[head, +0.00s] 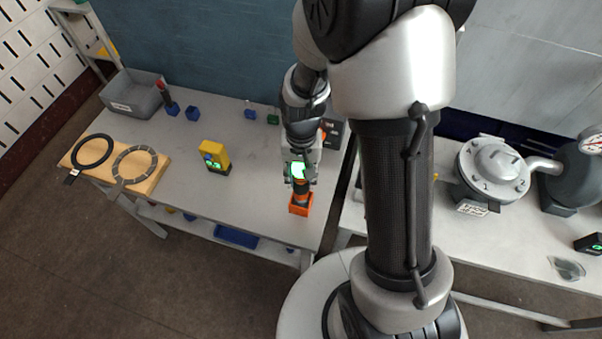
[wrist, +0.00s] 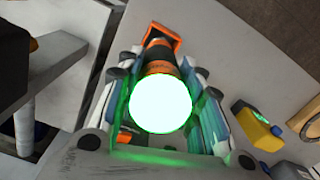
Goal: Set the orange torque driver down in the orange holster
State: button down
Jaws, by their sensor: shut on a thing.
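The orange and black torque driver (head: 302,187) stands roughly upright in my gripper (head: 300,173), over the near edge of the left table. In the wrist view the driver (wrist: 161,67) lies between the two fingers of my gripper (wrist: 160,75), which are shut on its sides. Its glowing white-green end faces the wrist camera. The orange holster (head: 299,209) is directly below the driver, and its rim (wrist: 163,32) shows beyond the driver in the wrist view. The driver's lower end meets the holster in the picture; I cannot tell how deep it sits.
A yellow device (head: 215,156) stands left of the holster on the grey table (head: 255,202). A wooden board (head: 148,180) with rings, a grey bin (head: 133,95) and small blue blocks are farther left. A second table with a flanged vessel (head: 493,168) is at right.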

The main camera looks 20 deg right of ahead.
jog(key=shift+f+b, duration=1.1)
jog(key=shift+f, duration=0.35)
jog(key=c, duration=1)
grip_release()
jog(key=shift+c, duration=0.2)
notch_tip(320, 180, up, 12)
jog(key=shift+w+d, duration=0.1)
jog(key=shift+w, duration=0.05)
jog(key=s+r+n+t+b, duration=0.2)
jog(key=s+r, duration=0.2)
jog(key=s, duration=0.3)
jog(key=s+r+n+t+b, duration=0.2)
jog(key=s+r, duration=0.3)
jog(key=s, duration=0.3)
jog(key=shift+s+r+t, duration=0.2)
jog(key=shift+t, duration=0.3)
